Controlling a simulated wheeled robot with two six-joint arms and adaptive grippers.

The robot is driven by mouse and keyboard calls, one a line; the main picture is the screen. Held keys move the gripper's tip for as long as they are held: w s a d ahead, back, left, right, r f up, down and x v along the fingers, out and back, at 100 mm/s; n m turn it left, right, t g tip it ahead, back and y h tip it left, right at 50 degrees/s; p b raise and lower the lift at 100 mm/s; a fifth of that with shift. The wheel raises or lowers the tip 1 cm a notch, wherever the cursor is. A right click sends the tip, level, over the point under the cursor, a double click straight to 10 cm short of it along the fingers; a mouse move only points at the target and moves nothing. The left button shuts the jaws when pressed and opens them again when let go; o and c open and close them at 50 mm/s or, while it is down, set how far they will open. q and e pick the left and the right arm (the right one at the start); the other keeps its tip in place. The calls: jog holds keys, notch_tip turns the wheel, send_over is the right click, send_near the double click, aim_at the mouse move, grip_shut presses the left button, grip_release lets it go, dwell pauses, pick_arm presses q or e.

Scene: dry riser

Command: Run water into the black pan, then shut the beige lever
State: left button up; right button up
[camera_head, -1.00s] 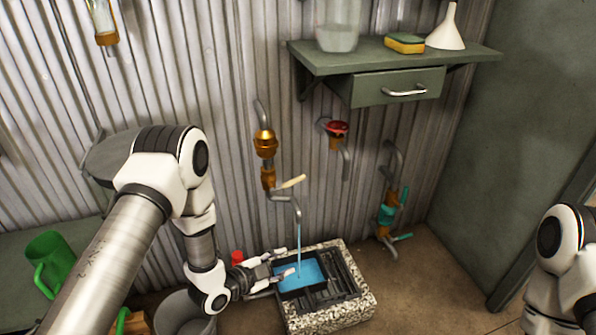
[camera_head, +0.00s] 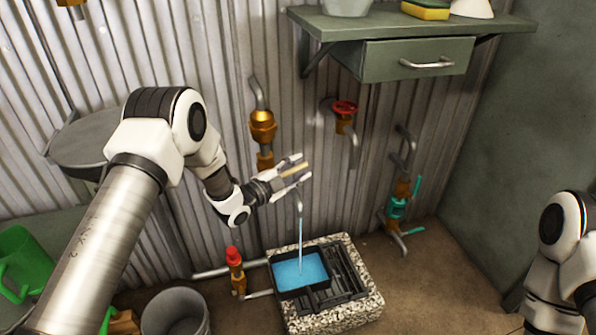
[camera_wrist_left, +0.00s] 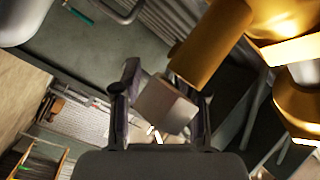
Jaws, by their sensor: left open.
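The black pan (camera_head: 318,289) sits in the speckled stone basin (camera_head: 340,321) and holds blue water. A thin stream of water (camera_head: 300,240) falls into it from the grey spout (camera_head: 299,200). The beige lever (camera_head: 293,169) is on the brass valve pipe above the pan. My left gripper (camera_head: 304,167) is open at the lever, which appears between its fingers; I cannot tell if they touch it. In the left wrist view, the open fingers (camera_wrist_left: 162,108) frame a pale block by brass fittings, partly hidden. My right gripper is out of view.
A red-handled tap (camera_head: 344,108) and teal-handled pipework (camera_head: 398,208) are to the right on the corrugated wall. A green shelf with a drawer (camera_head: 418,64) hangs above. A red-capped fitting (camera_head: 234,257) and grey bucket (camera_head: 175,313) stand left of the basin.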

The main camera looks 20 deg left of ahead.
pick_arm(q)
grip_shut()
jog(key=shift+d+p, duration=0.1)
jog(key=shift+p, duration=0.2)
jog(key=g+p, duration=0.1)
jog(key=p, duration=0.1)
jog(key=f+m+g+y+p, duration=0.1)
jog(key=shift+w+d+f+y+p, duration=0.15)
jog(key=shift+w+f+y+p, duration=0.05)
jog(key=shift+y+p, duration=0.15)
jog(key=shift+f+m+g, duration=0.3)
jog(key=shift+f+g, duration=0.2)
jog(key=shift+f, duration=0.1)
grip_release()
jog(key=shift+f, duration=0.15)
jog(key=v, duration=1.2)
jog(key=shift+r, duration=0.2)
